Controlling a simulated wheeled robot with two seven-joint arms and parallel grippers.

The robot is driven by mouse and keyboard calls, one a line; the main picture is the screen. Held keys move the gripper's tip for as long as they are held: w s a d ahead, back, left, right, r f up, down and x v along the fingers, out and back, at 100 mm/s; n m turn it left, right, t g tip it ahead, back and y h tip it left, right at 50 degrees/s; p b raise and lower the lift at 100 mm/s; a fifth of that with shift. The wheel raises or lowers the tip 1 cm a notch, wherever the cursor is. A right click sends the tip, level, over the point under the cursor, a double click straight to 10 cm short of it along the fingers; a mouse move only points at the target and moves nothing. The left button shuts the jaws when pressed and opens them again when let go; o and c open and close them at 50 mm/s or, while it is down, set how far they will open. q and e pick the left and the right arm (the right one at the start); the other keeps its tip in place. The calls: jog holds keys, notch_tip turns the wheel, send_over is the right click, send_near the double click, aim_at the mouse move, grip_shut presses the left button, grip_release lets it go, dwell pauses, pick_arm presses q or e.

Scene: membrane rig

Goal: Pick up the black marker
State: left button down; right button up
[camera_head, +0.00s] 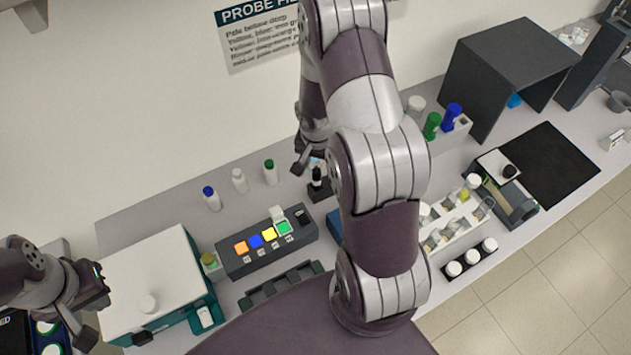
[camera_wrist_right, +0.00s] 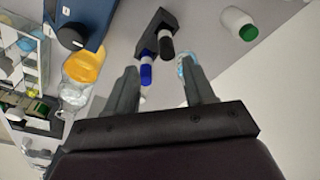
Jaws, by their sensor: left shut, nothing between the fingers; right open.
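The black marker (camera_wrist_right: 167,45) stands in a small dark holder (camera_wrist_right: 156,24) beside a blue-capped marker (camera_wrist_right: 147,72) in the right wrist view. The black marker also shows in the head view (camera_head: 317,174), with the holder (camera_head: 322,190) under it. My right gripper (camera_head: 303,170) is open close to the holder; in the right wrist view its two fingers (camera_wrist_right: 160,84) are apart with nothing gripped. My arm hides part of the bench around the holder in the head view. My left gripper (camera_head: 103,290) is shut and empty, beside the white-topped teal box at the far left.
A white bottle with a green cap (camera_head: 270,172) stands left of the holder, with a plain white bottle (camera_head: 240,180) and a blue-capped one (camera_head: 211,198) further left. A grey block with coloured squares (camera_head: 310,236) lies in front. The teal box (camera_head: 165,265) fills the left.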

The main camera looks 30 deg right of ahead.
aim_at(314, 171)
jog(key=f, duration=0.2)
jog(key=w+f, duration=0.1)
jog(key=f, duration=0.1)
jog(key=w+f+b, duration=0.1)
jog(key=f, duration=0.1)
jog(key=shift+a, duration=0.2)
jog(key=f, duration=0.3)
jog(key=shift+s+d, duration=0.15)
jog(key=shift+d, duration=0.2)
jog(key=shift+s+d+f, duration=0.1)
jog(key=shift+d+f, duration=0.15)
jog(key=shift+f, duration=0.2)
jog(key=shift+w+a, duration=0.15)
jog(key=shift+w, duration=0.05)
jog(key=shift+c, duration=0.9)
jog(key=shift+a, duration=0.1)
jog(key=c, duration=0.8)
pick_arm(q)
jog(key=shift+w+a+f, duration=0.15)
jog(key=shift+w+f, duration=0.05)
jog(key=shift+f, duration=0.3)
jog(key=shift+w+a+f, duration=0.15)
jog(key=shift+f, duration=0.35)
pick_arm(e)
jog(key=shift+s, duration=0.1)
